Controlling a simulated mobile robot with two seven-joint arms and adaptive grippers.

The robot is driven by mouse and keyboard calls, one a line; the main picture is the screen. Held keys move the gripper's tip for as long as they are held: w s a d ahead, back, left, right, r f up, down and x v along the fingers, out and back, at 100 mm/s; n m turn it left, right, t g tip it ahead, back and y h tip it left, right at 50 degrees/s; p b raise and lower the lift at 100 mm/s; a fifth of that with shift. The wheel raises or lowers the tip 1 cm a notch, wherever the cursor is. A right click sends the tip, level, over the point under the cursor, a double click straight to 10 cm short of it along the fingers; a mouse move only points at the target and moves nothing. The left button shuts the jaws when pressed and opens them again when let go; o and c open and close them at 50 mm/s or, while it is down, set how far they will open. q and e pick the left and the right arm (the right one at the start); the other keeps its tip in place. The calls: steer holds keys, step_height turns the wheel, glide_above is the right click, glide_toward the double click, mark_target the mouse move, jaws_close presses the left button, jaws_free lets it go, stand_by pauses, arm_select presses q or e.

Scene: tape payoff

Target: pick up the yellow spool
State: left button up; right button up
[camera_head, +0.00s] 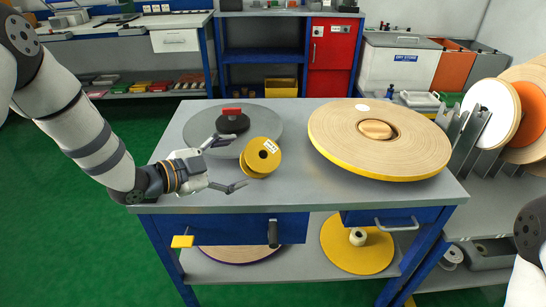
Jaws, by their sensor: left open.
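The yellow spool (262,157) lies on the grey worktop (300,195), left of its middle. It has yellow flanges, a dark centre and a small white label, and it looks tilted. My left gripper (238,164) is just left of it with its fingers spread wide. One finger points towards the spool's far left side and the other passes below its near left side. No contact is clear, and nothing is between the fingers. My right gripper is out of view; only part of my right arm shows at the lower right edge.
A grey disc (270,119) with a black hub and red block is behind the spool. A large tape reel (420,140) with a yellow rim fills the worktop's right side. Discs stand in a rack (469,143) at the right. The worktop's front strip is clear.

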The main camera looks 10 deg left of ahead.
mark_target(259, 159)
arm_select(q)
steer(key=x, duration=0.4)
steer(key=b+x, duration=0.1)
steer(key=x, duration=0.2)
steer(key=shift+s+d+f, duration=0.1)
steer(key=shift+d+f, duration=0.05)
steer(key=shift+f, duration=0.2)
steer(key=shift+w+d, duration=0.25)
steer(key=shift+w, duration=0.1)
steer(key=shift+s, duration=0.1)
steer(key=c, duration=1.4)
